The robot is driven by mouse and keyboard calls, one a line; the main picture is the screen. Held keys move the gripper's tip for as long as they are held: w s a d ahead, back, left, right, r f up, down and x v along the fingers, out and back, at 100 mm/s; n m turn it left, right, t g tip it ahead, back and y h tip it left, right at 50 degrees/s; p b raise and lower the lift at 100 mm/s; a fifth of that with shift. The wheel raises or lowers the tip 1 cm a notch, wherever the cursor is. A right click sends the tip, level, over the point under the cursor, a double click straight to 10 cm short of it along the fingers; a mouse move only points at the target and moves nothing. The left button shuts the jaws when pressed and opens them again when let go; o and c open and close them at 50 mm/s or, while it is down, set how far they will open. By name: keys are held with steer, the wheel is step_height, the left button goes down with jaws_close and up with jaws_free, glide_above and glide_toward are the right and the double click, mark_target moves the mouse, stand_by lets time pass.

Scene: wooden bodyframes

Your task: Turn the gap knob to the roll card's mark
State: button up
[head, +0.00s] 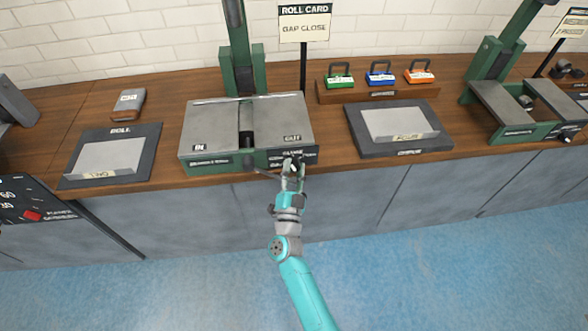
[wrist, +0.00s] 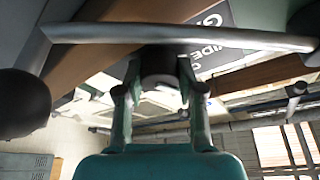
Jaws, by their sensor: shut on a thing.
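The roll card (head: 304,22) stands on a post behind the roller machine (head: 210,125) and reads "GAP CLOSE". The machine's front panel carries a "CLOSE" label (head: 292,153) at its right end. My gripper (head: 293,168) is at that end of the panel. In the wrist view my gripper (wrist: 160,78) is shut on the gap knob (wrist: 160,82), a dark round piece between the fingers. The fingers hide much of the knob in the head view, and I cannot read its pointer or setting.
A grey crank bar (wrist: 190,36) crosses close in front of my fingers, with a black ball grip (wrist: 22,100) at the left. A "ROLL" tray (head: 122,132) lies left of the machine, another dark tray (head: 440,142) right.

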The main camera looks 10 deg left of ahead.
steer(key=shift+r+m+h, duration=0.1)
steer(key=shift+m+h, duration=0.3)
steer(key=shift+m, duration=0.2)
steer(key=o, duration=1.1)
steer(key=shift+o, duration=0.2)
